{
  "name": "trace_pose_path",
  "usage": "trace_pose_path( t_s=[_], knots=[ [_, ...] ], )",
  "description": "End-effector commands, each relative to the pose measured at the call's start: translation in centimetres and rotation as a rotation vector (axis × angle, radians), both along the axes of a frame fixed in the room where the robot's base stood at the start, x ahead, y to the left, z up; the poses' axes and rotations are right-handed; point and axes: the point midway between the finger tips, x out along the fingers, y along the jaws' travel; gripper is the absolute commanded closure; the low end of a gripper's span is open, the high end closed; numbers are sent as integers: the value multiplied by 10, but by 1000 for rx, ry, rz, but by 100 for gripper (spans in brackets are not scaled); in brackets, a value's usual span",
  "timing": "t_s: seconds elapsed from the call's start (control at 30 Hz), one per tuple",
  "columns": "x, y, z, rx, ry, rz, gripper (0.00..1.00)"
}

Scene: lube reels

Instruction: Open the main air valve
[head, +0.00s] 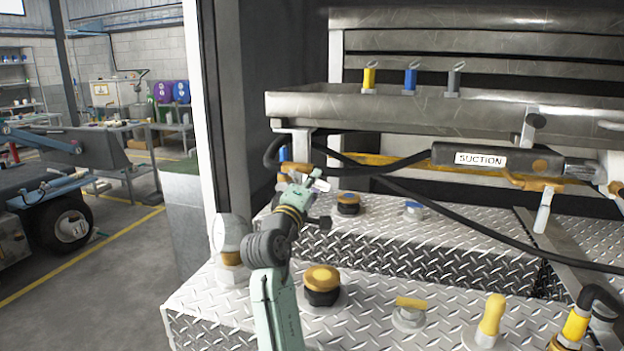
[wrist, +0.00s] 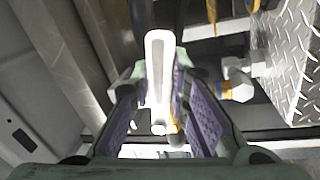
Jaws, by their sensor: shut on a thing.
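My gripper (head: 308,192) reaches over the diamond-plate deck to the left end of the metal rack. In the wrist view, the purple-padded fingers of my gripper (wrist: 158,88) stand on both sides of a long pale lever handle (wrist: 159,55) and are shut on it. The lever looks like the handle of the main air valve, but no label on it is readable. In the head view the gripper and wrist hide most of the lever and the valve body.
A grey bar labelled SUCTION (head: 480,158) with hoses hangs under the metal tray (head: 400,104). A yellow-topped knob (head: 322,284), a round gauge-like fitting (head: 229,238) and a yellow post (head: 492,315) stand on the deck near my arm. A dark upright (head: 250,110) rises at the left.

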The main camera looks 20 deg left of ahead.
Motion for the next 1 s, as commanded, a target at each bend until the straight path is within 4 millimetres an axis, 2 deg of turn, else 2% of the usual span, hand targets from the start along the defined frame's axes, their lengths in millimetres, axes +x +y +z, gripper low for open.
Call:
trace_pose_path(
  t_s=[0.5,0.53,0.83,1.0],
  knots=[
    [0,0,2,-21,-1,1,100],
    [0,0,2,-21,-1,1,83],
    [0,0,2,-20,-1,1,63],
    [0,0,2,-19,0,0,63]
  ],
)
